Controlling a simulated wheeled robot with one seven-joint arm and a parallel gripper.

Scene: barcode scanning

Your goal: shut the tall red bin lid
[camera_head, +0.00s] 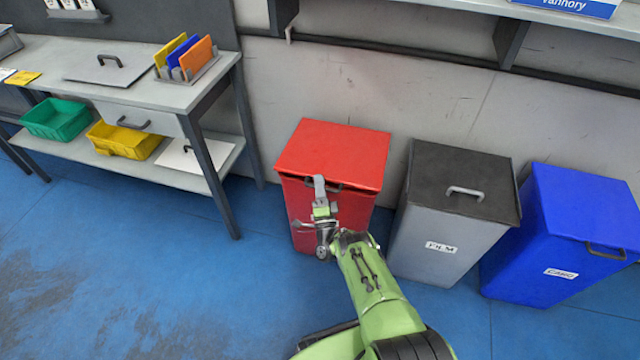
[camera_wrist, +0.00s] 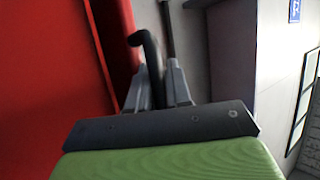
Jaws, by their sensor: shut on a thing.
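The tall red bin (camera_head: 302,216) stands against the wall in the middle of the head view. Its red lid (camera_head: 335,150) lies over the top and looks down or nearly down; I cannot tell whether a small gap remains. A dark handle (camera_head: 348,187) is on the lid's front edge, and it also shows as a dark curved bar in the wrist view (camera_wrist: 150,52). My gripper (camera_head: 319,186) is at the front of the lid, shut on this handle. In the wrist view its fingers (camera_wrist: 160,88) are on either side of the handle. The gripper hides part of the handle.
A grey bin marked FILM (camera_head: 415,245) with a dark lid and a blue bin (camera_head: 560,240) stand to the right. A workbench (camera_head: 150,92) with green and yellow trays on its lower shelf is at the left. Blue floor (camera_head: 235,290) is clear in front.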

